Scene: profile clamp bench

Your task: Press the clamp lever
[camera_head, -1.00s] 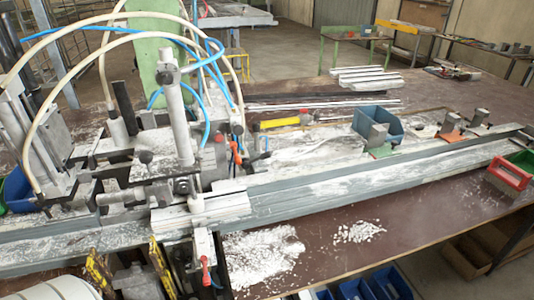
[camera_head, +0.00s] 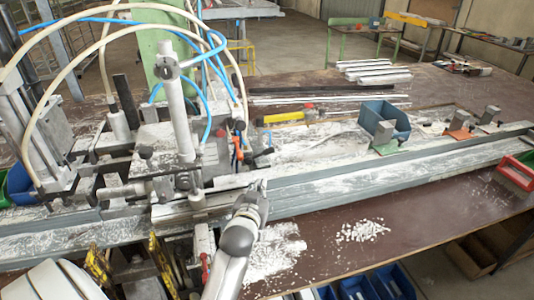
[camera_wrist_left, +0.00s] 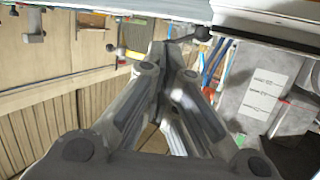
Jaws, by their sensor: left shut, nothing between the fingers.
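The clamp assembly (camera_head: 180,165) stands on the grey profile rail at left of centre in the head view. A short black-ended lever (camera_head: 263,153) sticks out on its right side, beside an orange handle (camera_head: 237,152). My left gripper (camera_head: 262,186) comes up from the bottom, just in front of the rail and below the black-ended lever. In the left wrist view its shut, empty fingers (camera_wrist_left: 160,50) point at a black ball knob (camera_wrist_left: 203,32), just right of the tips. I cannot tell whether they touch. My right gripper is not in view.
A red-tipped lever (camera_head: 205,262) hangs on the clamp's front. A blue bin (camera_head: 390,120) and a yellow-handled tool (camera_head: 283,118) lie behind the rail (camera_head: 350,178). Pale hoses arch over the clamp. The brown tabletop (camera_head: 420,215) is largely clear at front right.

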